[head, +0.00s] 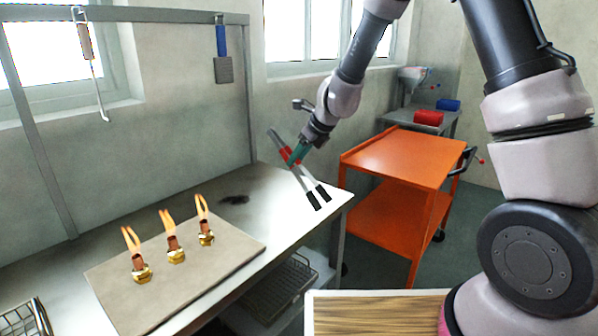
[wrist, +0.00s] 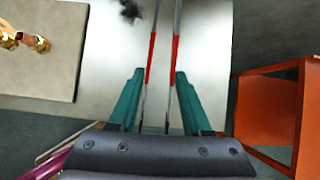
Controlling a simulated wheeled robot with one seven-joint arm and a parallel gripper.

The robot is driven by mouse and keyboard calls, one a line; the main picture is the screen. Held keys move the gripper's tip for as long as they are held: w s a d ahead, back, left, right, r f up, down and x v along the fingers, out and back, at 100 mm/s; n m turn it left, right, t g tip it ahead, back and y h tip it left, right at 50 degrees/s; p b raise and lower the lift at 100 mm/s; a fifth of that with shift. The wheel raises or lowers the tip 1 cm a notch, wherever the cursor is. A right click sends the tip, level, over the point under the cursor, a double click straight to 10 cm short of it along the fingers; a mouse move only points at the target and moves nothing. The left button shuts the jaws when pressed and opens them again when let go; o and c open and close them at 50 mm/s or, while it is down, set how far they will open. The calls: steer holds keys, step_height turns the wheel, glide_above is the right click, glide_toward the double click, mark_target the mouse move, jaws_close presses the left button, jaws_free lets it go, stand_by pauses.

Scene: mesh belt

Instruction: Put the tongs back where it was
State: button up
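The tongs (head: 308,182) have two thin metal arms with red grips and black tips. They are tilted in the air over the right end of the metal table (head: 262,183), their upper end in front of the wall and black tips pointing down. My gripper (head: 294,158) has teal fingers and is at the red grips. In the wrist view the tongs' two arms (wrist: 148,62) run between the fingers of my gripper (wrist: 158,75), with the red parts against the fingertips. Their far ends are cut off at the top there.
A rack bar (head: 150,15) above the table bears a hook tool (head: 90,60) and a blue-handled scraper (head: 222,55), with open bar between. Several flaming brass burners (head: 175,250) stand on a board (head: 200,272). An orange cart (head: 405,155) stands right.

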steer(key=shift+f, duration=1.85)
steer(key=shift+f, duration=0.1)
steer(key=shift+f, duration=0.4)
steer(key=o, duration=0.6)
steer(key=shift+c, duration=0.2)
steer(key=shift+r, duration=0.1)
